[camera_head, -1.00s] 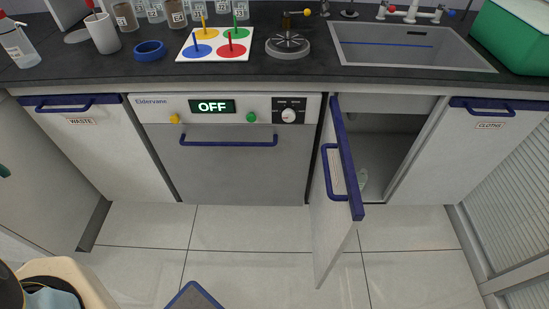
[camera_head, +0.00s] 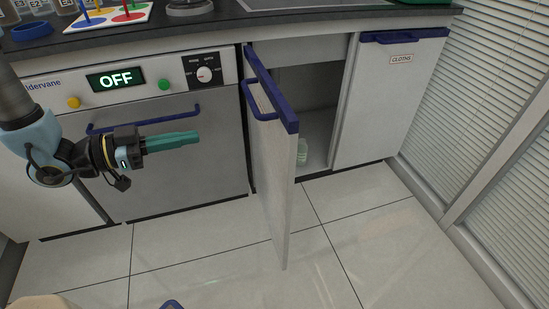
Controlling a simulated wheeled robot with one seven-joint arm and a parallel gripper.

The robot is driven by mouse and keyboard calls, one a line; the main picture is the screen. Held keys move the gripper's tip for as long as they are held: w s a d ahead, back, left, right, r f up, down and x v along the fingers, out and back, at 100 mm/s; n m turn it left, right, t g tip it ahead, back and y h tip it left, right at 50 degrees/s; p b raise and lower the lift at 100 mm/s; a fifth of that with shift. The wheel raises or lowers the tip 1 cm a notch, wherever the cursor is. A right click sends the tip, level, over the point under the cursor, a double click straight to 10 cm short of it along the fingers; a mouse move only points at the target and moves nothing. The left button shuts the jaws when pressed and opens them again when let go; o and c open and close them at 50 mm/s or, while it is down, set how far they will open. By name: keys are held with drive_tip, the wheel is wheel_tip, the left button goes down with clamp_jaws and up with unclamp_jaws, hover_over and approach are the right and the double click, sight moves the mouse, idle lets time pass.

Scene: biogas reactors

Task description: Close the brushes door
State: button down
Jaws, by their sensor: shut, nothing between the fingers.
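A white cabinet door (camera_head: 272,170) under the sink stands wide open, swung out toward me, hinged at its left side. It has a blue top edge and a blue bar handle (camera_head: 258,100) on its left-facing side. No brushes label shows on it from here. The open cabinet (camera_head: 318,110) behind it shows a small clear bottle (camera_head: 302,152) on its floor. My gripper (camera_head: 198,136), with teal fingers, points right in front of the dishwasher, left of the door and apart from it. Its fingers are together and hold nothing.
A dishwasher (camera_head: 175,150) with a display reading OFF and a blue handle is behind my gripper. The CLOTHS cabinet (camera_head: 385,100) to the right is closed. Slatted panels (camera_head: 480,90) bound the right side. The tiled floor (camera_head: 360,235) right of the door is clear.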

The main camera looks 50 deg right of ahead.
drive_tip(key=s+m+g, duration=0.1)
drive_tip(key=s+g, duration=0.1)
drive_tip(key=s, duration=0.2)
approach(280, 128)
drive_tip(key=x, duration=0.5)
drive_tip(key=shift+s+d, duration=0.55)
drive_tip(key=shift+d, duration=0.2)
drive_tip(key=shift+d, duration=0.1)
